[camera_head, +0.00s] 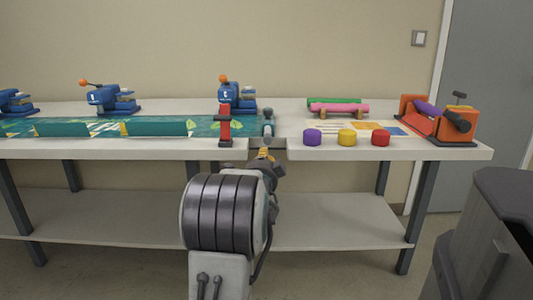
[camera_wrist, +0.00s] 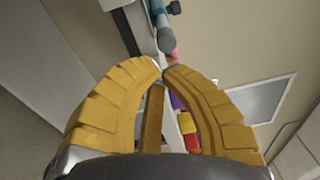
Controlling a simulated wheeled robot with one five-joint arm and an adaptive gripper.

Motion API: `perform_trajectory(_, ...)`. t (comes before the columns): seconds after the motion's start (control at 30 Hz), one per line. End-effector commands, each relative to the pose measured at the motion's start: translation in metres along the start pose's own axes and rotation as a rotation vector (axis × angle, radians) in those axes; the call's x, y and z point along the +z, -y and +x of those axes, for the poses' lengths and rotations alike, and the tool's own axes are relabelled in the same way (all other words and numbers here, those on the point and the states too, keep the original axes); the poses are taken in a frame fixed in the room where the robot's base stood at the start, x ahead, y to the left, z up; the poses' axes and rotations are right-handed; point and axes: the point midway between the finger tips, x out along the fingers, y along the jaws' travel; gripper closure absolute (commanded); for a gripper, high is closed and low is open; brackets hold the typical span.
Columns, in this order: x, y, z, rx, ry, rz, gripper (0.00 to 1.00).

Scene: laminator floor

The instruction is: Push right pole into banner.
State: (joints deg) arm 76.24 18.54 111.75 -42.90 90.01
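The teal banner (camera_head: 75,127) lies along the table's left part, with two teal raised pieces on its near edge. A short grey-teal pole with a round end (camera_head: 268,122) lies at the banner's right end, and it also shows in the wrist view (camera_wrist: 165,38). It looks like the right pole. My gripper (camera_head: 265,153) is at the table's front edge, just in front of this pole. In the wrist view its two yellow fingers (camera_wrist: 163,68) arch together until their tips meet or nearly meet, with nothing seen between them. Whether the tips touch the pole I cannot tell.
A red upright stand (camera_head: 224,125) is left of the pole. Blue presses (camera_head: 237,95) stand behind the banner. Purple, yellow and red discs (camera_head: 346,137), pink and green rolls (camera_head: 339,107) and an orange laminator (camera_head: 438,119) are to the right. A dark bin (camera_head: 490,235) stands at lower right.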

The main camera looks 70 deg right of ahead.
Motion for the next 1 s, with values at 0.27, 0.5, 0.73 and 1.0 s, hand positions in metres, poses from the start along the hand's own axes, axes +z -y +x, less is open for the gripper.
perform_trajectory(0.27, 0.0, -0.004, 0.033, -0.002, 0.0, 0.0, 1.0)
perform_trajectory(0.5, 0.0, -0.004, 0.054, -0.002, 0.0, 0.0, 1.0)
perform_trajectory(0.73, 0.0, -0.003, 0.066, -0.001, 0.0, 0.0, 1.0)
perform_trajectory(1.0, 0.0, -0.001, 0.073, 0.0, 0.0, 0.0, 1.0)
